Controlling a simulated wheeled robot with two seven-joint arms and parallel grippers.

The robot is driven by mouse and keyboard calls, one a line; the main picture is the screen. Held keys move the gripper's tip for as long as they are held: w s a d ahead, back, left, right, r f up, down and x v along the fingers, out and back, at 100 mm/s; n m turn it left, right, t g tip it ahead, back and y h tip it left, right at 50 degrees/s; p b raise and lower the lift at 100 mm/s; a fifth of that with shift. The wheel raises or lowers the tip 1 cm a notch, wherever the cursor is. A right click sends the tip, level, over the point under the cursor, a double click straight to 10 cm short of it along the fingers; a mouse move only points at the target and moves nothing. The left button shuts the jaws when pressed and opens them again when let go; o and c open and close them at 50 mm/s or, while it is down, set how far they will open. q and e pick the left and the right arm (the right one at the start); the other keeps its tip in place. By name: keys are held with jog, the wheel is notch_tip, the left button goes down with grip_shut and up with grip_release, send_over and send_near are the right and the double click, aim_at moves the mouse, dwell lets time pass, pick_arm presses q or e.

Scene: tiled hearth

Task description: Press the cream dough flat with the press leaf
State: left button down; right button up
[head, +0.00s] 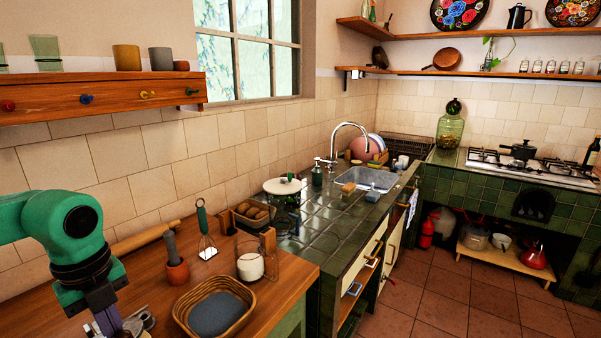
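I cannot make out the cream dough or the press leaf in the head view. My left arm comes in from the left and points down over the wooden counter (215,268). Its wrist end is at the bottom edge, and the fingertips are cut off, so I cannot see whether the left gripper is open or shut. Small metallic items (142,321) lie just right of it, partly hidden and unclear. My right gripper is not in view.
A wicker basket (244,289) with a grey lining, a glass jar with white contents (250,266), a mortar and pestle (176,268), a green-handled utensil (206,235) and a rolling pin (141,237) crowd the counter. Tiled worktop (325,236) continues beyond.

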pick_arm(q)
jog(key=shift+f, duration=0.3)
jog(key=shift+w+a+f, duration=0.1)
jog(key=shift+w, duration=0.05)
jog(key=shift+f+b, duration=0.15)
jog(key=shift+b, duration=0.25)
jog(key=shift+f, duration=0.1)
jog(key=shift+f+b, duration=2.5)
jog(key=shift+f, duration=0.05)
jog(key=shift+r+p, duration=2.7)
jog(key=shift+r, duration=1.35)
jog(key=shift+r, duration=0.1)
